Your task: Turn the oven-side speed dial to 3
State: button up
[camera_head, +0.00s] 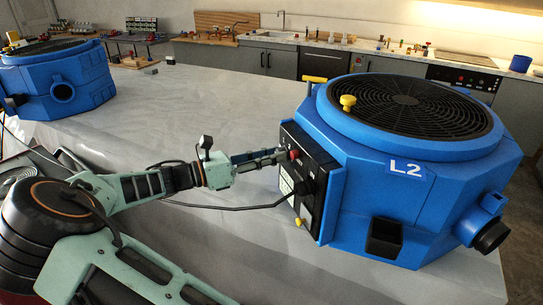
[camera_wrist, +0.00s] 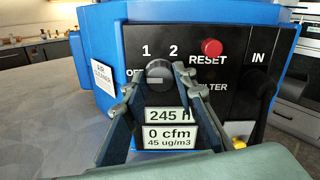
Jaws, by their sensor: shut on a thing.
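The large blue air machine (camera_head: 370,165) marked L2 stands on the right, on the oven side. Its black control panel (camera_wrist: 225,75) fills the wrist view. The dark round speed dial (camera_wrist: 158,74) sits below the marks 1 and 2, beside a partly covered OFF mark. A pale line lies roughly level across the dial. No 3 mark is visible. My gripper (camera_wrist: 155,84) is shut on the dial, one finger on each side. The display (camera_wrist: 170,137) below reads 0 cfm. In the head view my gripper (camera_head: 284,156) reaches the panel and hides the dial.
A red RESET button (camera_wrist: 212,47) is right of the dial, close to my right finger. A black plug and cable (camera_head: 303,188) hang below. A second blue machine (camera_head: 60,80) stands far left. The grey table (camera_head: 190,110) between them is mostly clear.

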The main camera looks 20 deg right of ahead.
jog(key=shift+m, duration=0.4)
jog(key=m+b, duration=1.9)
jog(key=m, duration=1.6)
jog(key=shift+f+b, duration=0.2)
jog(key=shift+b, duration=0.15)
jog(key=shift+r, duration=0.1)
jog(key=o, duration=1.2)
jog(key=shift+c, duration=0.2)
